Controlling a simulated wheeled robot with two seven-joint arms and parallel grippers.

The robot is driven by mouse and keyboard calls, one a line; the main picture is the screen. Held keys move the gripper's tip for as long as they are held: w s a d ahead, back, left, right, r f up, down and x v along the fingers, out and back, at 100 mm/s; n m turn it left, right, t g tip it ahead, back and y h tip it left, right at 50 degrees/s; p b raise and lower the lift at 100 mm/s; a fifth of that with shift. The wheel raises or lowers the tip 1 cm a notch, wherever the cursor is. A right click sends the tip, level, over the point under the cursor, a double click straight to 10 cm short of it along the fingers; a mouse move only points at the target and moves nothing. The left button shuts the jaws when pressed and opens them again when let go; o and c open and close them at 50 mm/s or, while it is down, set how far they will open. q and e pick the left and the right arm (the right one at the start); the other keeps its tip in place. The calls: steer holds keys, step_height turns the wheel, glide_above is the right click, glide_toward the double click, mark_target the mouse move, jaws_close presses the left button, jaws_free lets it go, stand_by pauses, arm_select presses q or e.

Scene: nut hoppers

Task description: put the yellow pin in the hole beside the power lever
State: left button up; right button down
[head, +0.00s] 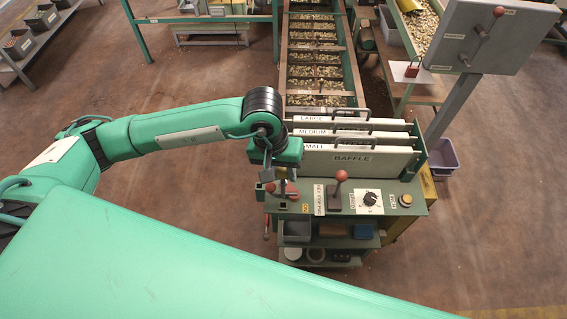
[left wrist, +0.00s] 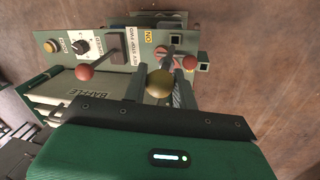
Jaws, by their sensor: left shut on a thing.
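My left gripper (head: 281,172) points down over the left end of the green control panel (head: 400,210). In the left wrist view, its fingers (left wrist: 158,92) are closed around the yellow pin, whose round olive-yellow head (left wrist: 158,84) shows between them. A red-knobbed lever (left wrist: 189,63), apparently the power lever, stands close beside the fingers, near a yellow ON label (left wrist: 150,38). A dark square opening (left wrist: 175,38) shows near the lever. I cannot tell whether the pin's tip touches any hole. My right gripper is out of view.
Another red-knobbed lever (head: 341,176), a speed dial (head: 370,198) and a start button (head: 405,200) occupy the panel to the right. Upright baffle plates (head: 350,160) with handles stand behind it. A nut conveyor (head: 315,60) runs beyond. Shelves with bins (head: 297,230) sit below.

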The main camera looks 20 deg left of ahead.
mark_target(283, 182)
arm_select(q)
steer(key=shift+f, duration=1.15)
steer(key=shift+w, duration=0.1)
steer(key=shift+b, duration=0.85)
steer(key=shift+f, duration=0.1)
steer(key=shift+f+b, duration=0.8)
steer(key=shift+b, duration=0.5)
